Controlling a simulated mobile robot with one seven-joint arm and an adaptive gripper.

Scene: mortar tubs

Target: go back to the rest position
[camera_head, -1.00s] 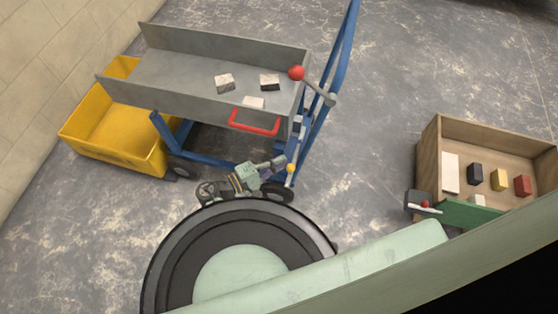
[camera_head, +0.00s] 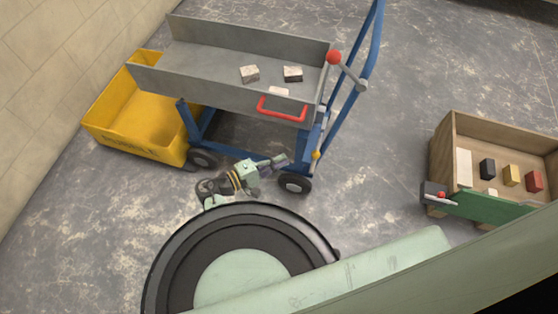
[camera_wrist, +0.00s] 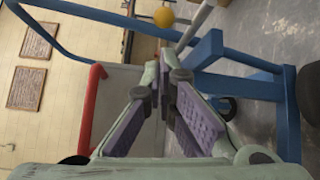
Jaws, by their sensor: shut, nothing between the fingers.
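My gripper (camera_head: 278,161) is low beside the near side of the blue-framed cart, below its red handle (camera_head: 282,108). In the wrist view its purple-padded fingers (camera_wrist: 166,75) come together at the tips, with nothing between them. The red handle also stands to the left of the fingers in the wrist view (camera_wrist: 91,105), and blue frame bars (camera_wrist: 233,86) are on the right. I cannot tell how far the fingertips are from the frame.
The cart's grey tray (camera_head: 210,85) holds several pale blocks. A red-knobbed lever (camera_head: 334,58) rises at its right end. A yellow rubble tub (camera_head: 140,143) stands left. A wooden crate (camera_head: 455,130) with coloured blocks stands right. Bare floor (camera_head: 385,160) lies between cart and crate.

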